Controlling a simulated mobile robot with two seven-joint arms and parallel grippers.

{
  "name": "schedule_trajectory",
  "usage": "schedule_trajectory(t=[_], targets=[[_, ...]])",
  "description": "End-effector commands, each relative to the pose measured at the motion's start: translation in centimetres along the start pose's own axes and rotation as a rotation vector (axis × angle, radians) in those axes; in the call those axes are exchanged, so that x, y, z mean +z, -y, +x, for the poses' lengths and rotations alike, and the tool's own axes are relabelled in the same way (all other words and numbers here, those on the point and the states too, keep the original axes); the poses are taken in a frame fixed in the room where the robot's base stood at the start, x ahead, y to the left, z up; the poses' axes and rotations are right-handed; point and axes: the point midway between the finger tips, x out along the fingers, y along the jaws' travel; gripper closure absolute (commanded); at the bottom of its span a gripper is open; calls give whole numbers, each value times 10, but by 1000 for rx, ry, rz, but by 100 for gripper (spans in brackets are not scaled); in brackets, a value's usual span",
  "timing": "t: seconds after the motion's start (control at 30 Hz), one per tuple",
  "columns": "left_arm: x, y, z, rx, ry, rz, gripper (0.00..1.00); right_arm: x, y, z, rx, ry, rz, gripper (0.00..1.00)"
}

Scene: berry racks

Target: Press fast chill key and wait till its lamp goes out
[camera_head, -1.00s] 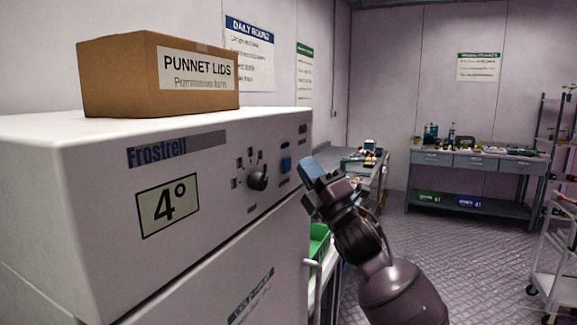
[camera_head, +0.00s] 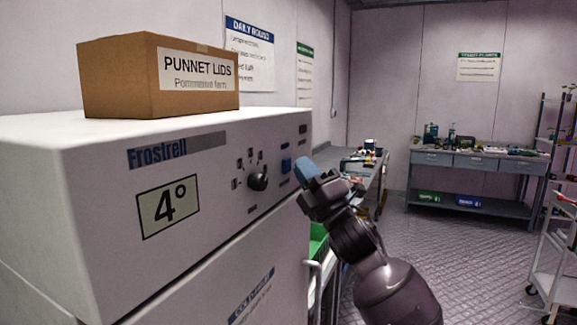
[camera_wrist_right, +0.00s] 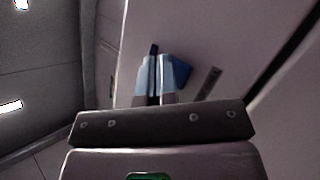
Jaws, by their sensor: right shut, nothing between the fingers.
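The white Frostrell cold cabinet (camera_head: 100,185) fills the left of the head view. On its front panel are a blue key (camera_head: 286,165), a black knob (camera_head: 258,178) and a small dark reddish-brown lamp (camera_head: 303,129) above and right of the key; the lamp looks unlit. My right gripper (camera_head: 304,169) is shut and empty, with its blue fingertips just right of the key. In the right wrist view the shut fingers (camera_wrist_right: 157,78) point toward the panel, beside the blue key (camera_wrist_right: 181,72). Contact cannot be made out. My left gripper is out of view.
A cardboard box of punnet lids (camera_head: 120,75) stands on the cabinet top. The panel display (camera_head: 168,206) reads 4°. Workbenches (camera_head: 480,165) and a white trolley (camera_head: 555,250) stand beyond open floor.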

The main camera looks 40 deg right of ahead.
Motion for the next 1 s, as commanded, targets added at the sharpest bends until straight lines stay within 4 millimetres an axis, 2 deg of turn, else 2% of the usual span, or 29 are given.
schedule_trajectory(t=[0.3, 1.0], targets=[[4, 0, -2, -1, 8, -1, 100, 0, 1, 0, -1, 0, 1, 100], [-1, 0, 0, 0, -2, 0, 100, -3, 4, 4, -1, 0, 1, 100]])
